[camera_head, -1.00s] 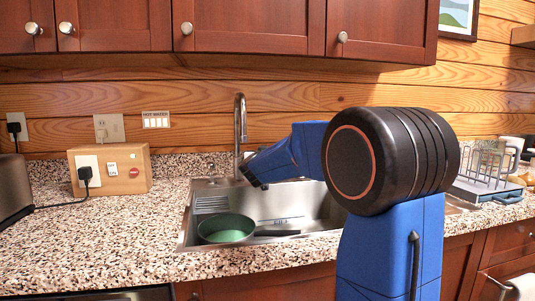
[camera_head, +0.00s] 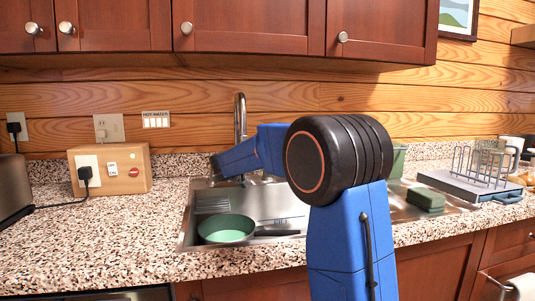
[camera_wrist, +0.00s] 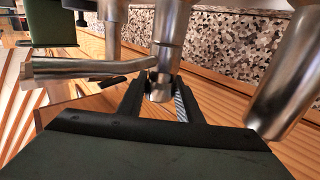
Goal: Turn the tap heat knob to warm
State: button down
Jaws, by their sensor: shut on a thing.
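The tap (camera_head: 240,118) is a tall metal spout behind the sink in the head view. Its base is partly hidden by my blue arm. In the wrist view, my gripper (camera_wrist: 160,82) has its two dark fingers shut on a short metal cylinder, which looks like the tap heat knob (camera_wrist: 160,93). A flat metal lever (camera_wrist: 90,68) sticks out to its left, and a thick metal tube (camera_wrist: 280,75) stands to the right. The head view does not show my fingers. I cannot tell the knob's setting, as no marking is legible.
The sink (camera_head: 186,236) holds a green pan (camera_head: 226,229) with a dark handle. A green sponge (camera_head: 426,199) and a dish rack (camera_head: 470,185) are at the right. A wooden box (camera_head: 125,172) with switches stands at the left. The front left counter is clear.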

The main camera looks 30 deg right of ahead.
dwell(0.3)
jog(key=c, duration=1.3)
grip_release()
jog(key=shift+o, duration=0.2)
jog(key=v, duration=1.7)
jog(key=shift+a, duration=0.2)
